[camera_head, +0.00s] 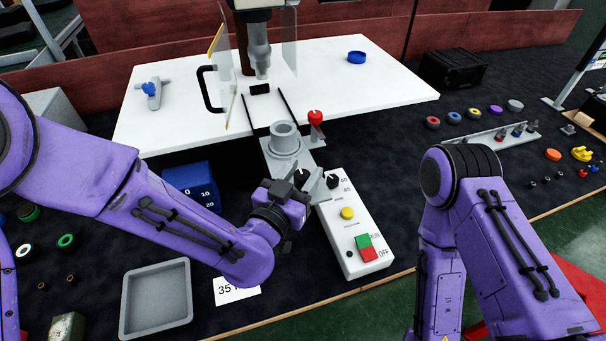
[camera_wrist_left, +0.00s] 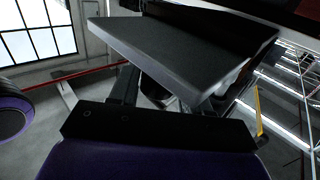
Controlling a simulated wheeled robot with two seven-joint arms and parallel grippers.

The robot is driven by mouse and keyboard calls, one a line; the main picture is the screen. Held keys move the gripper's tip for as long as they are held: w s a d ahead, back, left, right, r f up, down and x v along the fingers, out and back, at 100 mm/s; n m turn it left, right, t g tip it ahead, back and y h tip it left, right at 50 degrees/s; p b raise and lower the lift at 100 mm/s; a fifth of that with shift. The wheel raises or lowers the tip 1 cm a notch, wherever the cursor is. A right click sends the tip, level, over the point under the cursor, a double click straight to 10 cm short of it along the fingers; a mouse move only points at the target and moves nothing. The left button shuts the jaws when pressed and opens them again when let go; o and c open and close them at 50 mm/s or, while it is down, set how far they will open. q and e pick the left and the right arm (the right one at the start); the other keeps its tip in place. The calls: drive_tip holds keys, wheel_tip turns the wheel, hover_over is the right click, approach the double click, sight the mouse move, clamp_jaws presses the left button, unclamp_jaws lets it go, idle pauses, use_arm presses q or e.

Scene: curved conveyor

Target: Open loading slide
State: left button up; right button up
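The loading slide (camera_head: 283,158) is a grey metal piece bearing a round hollow grey cup (camera_head: 285,137), in front of the press on the white table. A red-knobbed lever (camera_head: 316,118) stands just right of the cup. My left gripper (camera_head: 312,184) is low, at the near end of the slide and the far end of the control box. Its fingers overlap the grey metal there, so I cannot tell whether they touch it or how far apart they are. A dark grey slab (camera_wrist_left: 190,50) fills much of the left wrist view. My right gripper is out of view.
The white control box (camera_head: 345,232) has black knobs, a yellow button and a green-red switch. A clear guard with a black handle (camera_head: 208,90) stands left of the press (camera_head: 258,55). A blue box (camera_head: 190,188), a grey tray (camera_head: 157,300) and several coloured rings lie around.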

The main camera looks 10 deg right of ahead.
use_arm(q)
drive_tip(key=shift+o, duration=0.2)
drive_tip(key=shift+s, duration=0.1)
drive_tip(key=shift+s+a+f, duration=0.15)
drive_tip(key=shift+s+a, duration=0.1)
drive_tip(key=shift+s, duration=0.1)
drive_tip(key=b+v, duration=0.2)
drive_tip(key=v, duration=0.1)
drive_tip(key=shift+s+a+f, duration=0.1)
drive_tip(key=shift+s+a, duration=0.1)
drive_tip(key=shift+s, duration=0.1)
drive_tip(key=p+v, duration=0.6)
drive_tip(key=p, duration=0.2)
drive_tip(key=shift+p, duration=0.3)
